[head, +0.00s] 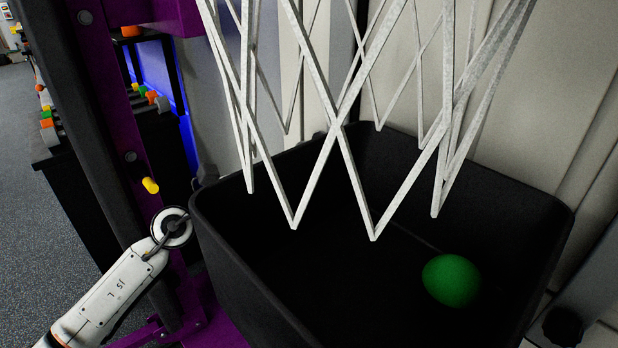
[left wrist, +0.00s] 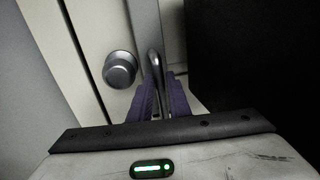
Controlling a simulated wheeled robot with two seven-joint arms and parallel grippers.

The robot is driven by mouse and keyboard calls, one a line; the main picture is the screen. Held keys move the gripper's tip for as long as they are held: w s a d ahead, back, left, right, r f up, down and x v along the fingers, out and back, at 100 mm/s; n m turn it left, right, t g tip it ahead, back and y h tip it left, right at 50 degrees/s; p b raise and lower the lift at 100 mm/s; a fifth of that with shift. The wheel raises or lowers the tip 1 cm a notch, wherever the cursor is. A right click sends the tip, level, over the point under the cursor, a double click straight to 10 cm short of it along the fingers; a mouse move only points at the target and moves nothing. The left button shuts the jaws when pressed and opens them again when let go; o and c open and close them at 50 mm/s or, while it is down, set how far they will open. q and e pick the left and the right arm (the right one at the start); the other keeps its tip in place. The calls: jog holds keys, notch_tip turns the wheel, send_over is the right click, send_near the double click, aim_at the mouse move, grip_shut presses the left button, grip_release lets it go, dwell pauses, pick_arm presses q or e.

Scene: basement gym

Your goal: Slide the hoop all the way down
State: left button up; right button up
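The hoop's rim is above the top of the head view; only its white net (head: 335,130) hangs into the picture, over a black bin. A purple post (head: 128,157) with a yellow peg (head: 150,186) stands at the left. My left arm comes in from the lower left and ends beside the post and the bin; its gripper fingers are not clear there. In the left wrist view the ridged purple fingers of my left gripper (left wrist: 162,95) are close together, with a curved grey metal bar (left wrist: 155,68) at the gap. Whether they clamp it is unclear. My right gripper is not in view.
The black bin (head: 230,232) fills the lower middle, with a green ball (head: 451,280) inside at the right. A dark rack with coloured weights (head: 47,115) stands at the far left. Pale wall panels (head: 580,90) are close behind. A round silver knob (left wrist: 120,70) shows in the wrist view.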

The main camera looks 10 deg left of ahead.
pick_arm(q)
jog(key=shift+o, duration=1.3)
jog(key=shift+f, duration=0.1)
jog(key=b+v, duration=0.2)
jog(key=v, duration=0.8)
jog(key=shift+s+a, duration=0.15)
